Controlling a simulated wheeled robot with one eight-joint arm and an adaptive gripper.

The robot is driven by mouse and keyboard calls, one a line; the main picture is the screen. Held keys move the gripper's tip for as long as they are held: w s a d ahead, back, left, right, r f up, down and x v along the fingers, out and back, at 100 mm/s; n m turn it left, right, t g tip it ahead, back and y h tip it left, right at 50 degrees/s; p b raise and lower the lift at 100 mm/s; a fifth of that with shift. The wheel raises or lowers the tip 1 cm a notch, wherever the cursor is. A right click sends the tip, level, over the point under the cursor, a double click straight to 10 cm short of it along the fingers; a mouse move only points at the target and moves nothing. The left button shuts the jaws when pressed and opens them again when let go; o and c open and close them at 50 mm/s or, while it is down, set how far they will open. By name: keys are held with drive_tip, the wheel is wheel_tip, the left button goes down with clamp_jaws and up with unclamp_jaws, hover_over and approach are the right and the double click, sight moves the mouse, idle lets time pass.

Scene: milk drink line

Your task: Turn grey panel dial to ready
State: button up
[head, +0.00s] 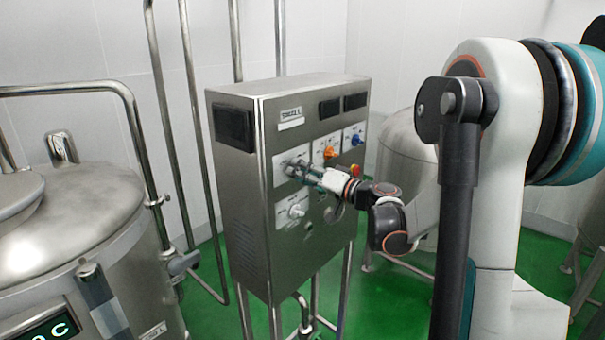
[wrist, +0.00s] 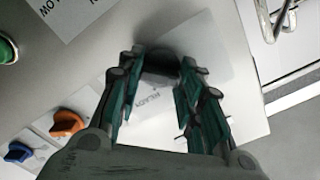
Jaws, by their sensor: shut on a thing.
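The grey panel dial (wrist: 160,62) is a dark round shape between my fingertips in the wrist view. It sits on a pale label plate (wrist: 212,55) with the printed word READY on it, beside my fingers. In the head view, my gripper (head: 305,172) reaches the front of the steel control cabinet (head: 243,185) at its upper left label plate. There my gripper mostly hides the dial. My gripper (wrist: 163,75) is shut on the dial, one finger on each side. I cannot tell the dial's pointer direction, as it is shaded and covered.
An orange dial (head: 329,152) and a blue dial (head: 356,139) sit right of my gripper; a pale dial (head: 296,210) sits below. A green button (wrist: 7,48) shows in the wrist view. A steel tank (head: 80,240) and pipes (head: 190,110) stand left of the cabinet.

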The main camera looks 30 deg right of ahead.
drive_tip(key=shift+m+b, duration=4.45)
drive_tip(key=shift+m, duration=4.55)
drive_tip(key=o, duration=1.1)
drive_tip(key=shift+c, duration=0.2)
